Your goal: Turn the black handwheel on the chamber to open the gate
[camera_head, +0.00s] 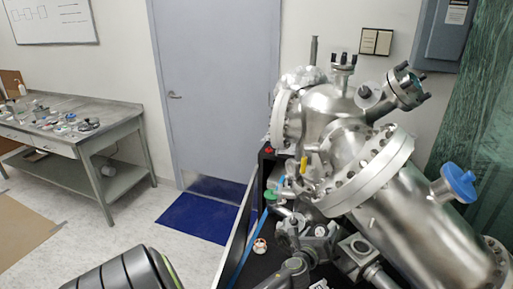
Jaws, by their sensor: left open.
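The steel vacuum chamber (405,220) fills the right of the head view, with a large bolted flange (372,178) across its body. I cannot clearly make out a black handwheel on it. Small valves and fittings (318,232) cluster below the flange, and a green knob (271,195) sits at their left. My right gripper is not in view.
A black frame with a pale side panel (240,232) stands under the chamber's left side. A grey workbench (95,107) with small parts stands at the far left. A grey door (215,90) and blue mat (195,217) are behind. Floor between is clear.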

